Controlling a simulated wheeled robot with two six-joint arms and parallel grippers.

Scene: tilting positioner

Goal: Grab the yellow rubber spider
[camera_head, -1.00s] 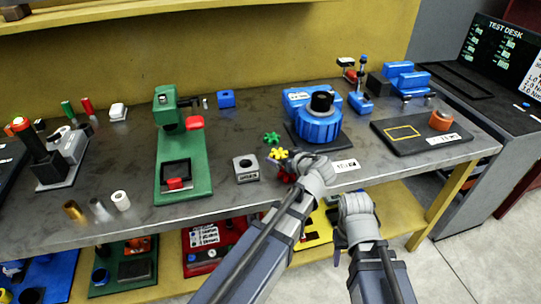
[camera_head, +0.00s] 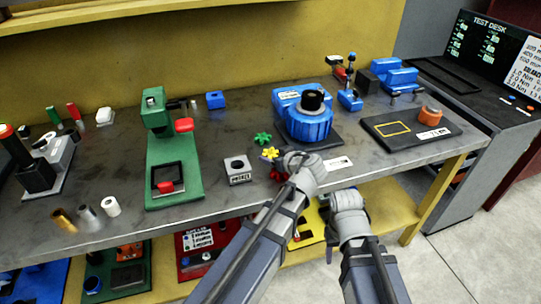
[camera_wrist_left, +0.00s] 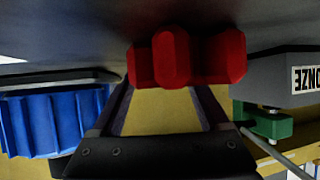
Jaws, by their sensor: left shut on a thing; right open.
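The yellow rubber spider (camera_head: 270,153) sits on the grey bench, just left of my left gripper (camera_head: 288,168) in the head view. A red knobbed piece (camera_head: 279,175), likely another rubber spider, is at the left gripper's fingertips, below the yellow one in the picture. In the left wrist view the red piece (camera_wrist_left: 185,58) covers the tips of the left fingers (camera_wrist_left: 165,90), which are shut on it. The yellow spider cannot be made out there. A green spider (camera_head: 263,138) lies just behind the yellow one. My right gripper (camera_head: 347,198) is open in front of the bench; its fingertips are hard to see.
A blue ribbed round device (camera_head: 310,125) stands right of the spiders, and it also shows in the wrist view (camera_wrist_left: 50,120). A grey block with a hole (camera_head: 238,172) stands left. A green press (camera_head: 172,180) is farther left, a dark pad (camera_head: 405,135) right.

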